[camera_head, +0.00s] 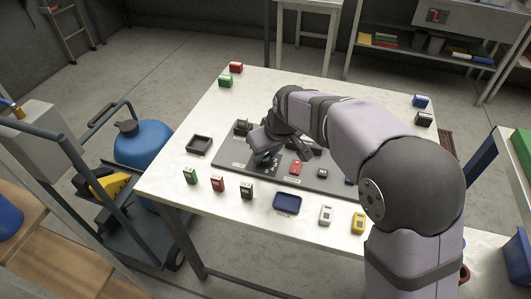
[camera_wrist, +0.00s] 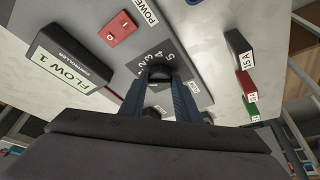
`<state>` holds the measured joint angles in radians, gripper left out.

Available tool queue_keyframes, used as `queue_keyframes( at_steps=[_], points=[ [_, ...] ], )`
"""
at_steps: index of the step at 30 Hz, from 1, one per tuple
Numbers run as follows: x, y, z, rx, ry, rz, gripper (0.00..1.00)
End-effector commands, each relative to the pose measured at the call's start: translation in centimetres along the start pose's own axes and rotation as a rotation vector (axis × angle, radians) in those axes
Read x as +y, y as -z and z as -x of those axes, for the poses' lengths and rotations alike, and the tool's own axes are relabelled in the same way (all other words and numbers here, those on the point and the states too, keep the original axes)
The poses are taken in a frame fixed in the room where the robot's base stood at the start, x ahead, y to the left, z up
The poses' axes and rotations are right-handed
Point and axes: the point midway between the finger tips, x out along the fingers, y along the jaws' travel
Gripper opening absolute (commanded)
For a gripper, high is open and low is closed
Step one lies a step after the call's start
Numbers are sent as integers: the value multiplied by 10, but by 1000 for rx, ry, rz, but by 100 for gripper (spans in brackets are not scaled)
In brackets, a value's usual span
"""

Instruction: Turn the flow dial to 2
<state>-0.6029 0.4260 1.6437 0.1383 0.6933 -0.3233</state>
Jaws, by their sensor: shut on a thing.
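The flow dial (camera_wrist: 158,72) is a dark round knob on a dark plate in the wrist view. Numbers up to 5 are printed around it, partly hidden by my fingers. My gripper (camera_wrist: 162,82) has its two blue-grey fingers shut on the dial, one on each side. A controller display (camera_wrist: 68,64) to the left reads FLOW 1. The dial's pointer is not clear. In the head view my gripper (camera_head: 264,160) reaches down over the left part of the grey panel (camera_head: 318,183), and the dial is mostly hidden there.
A red POWER switch (camera_head: 295,167) sits on the panel right of my gripper. Small green, red and dark blocks (camera_head: 218,185) stand along the table's front left. A blue dock tray (camera_head: 287,201) and an empty dark tray (camera_head: 198,145) lie nearby. The table's far middle is clear.

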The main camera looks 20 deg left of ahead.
Motion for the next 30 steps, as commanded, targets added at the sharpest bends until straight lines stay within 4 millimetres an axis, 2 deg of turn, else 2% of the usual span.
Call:
queue_keyframes(
  at_steps=[21,30],
  points=[
    [-4,1,0,0,-154,-369,7],
    [-4,1,-1,0,-191,-463,7]
  ],
)
